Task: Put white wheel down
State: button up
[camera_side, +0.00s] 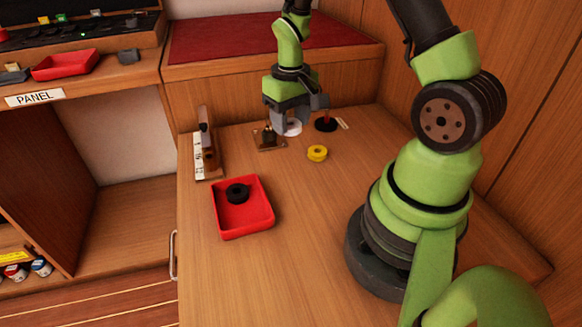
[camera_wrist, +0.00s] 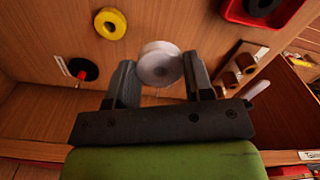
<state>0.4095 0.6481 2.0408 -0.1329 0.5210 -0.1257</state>
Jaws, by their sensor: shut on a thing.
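The white wheel (camera_side: 293,128) is at the far part of the wooden table. It also shows in the wrist view (camera_wrist: 160,63), between the two grey fingers. My gripper (camera_side: 295,112) points down and is shut on it; the fingers show on either side in the wrist view (camera_wrist: 161,75). The wheel's underside is hidden, so I cannot tell whether it touches the table. A square plate with a dark upright piece (camera_side: 269,137) is just left of the wheel. A black disc with a red peg (camera_side: 325,125) is just right of it.
A yellow wheel (camera_side: 317,153) lies nearer on the table. A red tray (camera_side: 262,225) holds a black wheel (camera_side: 237,193). A wooden rack (camera_side: 206,155) stands at the left edge. The front middle of the table is clear. A wooden wall rises behind on the right.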

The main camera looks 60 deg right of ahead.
send_over(291, 169)
notch_tip(291, 169, down, 5)
jog(key=shift+a+f, duration=0.1)
jog(key=shift+f, duration=2.35)
jog(key=o, duration=1)
jog(key=shift+f, duration=0.1)
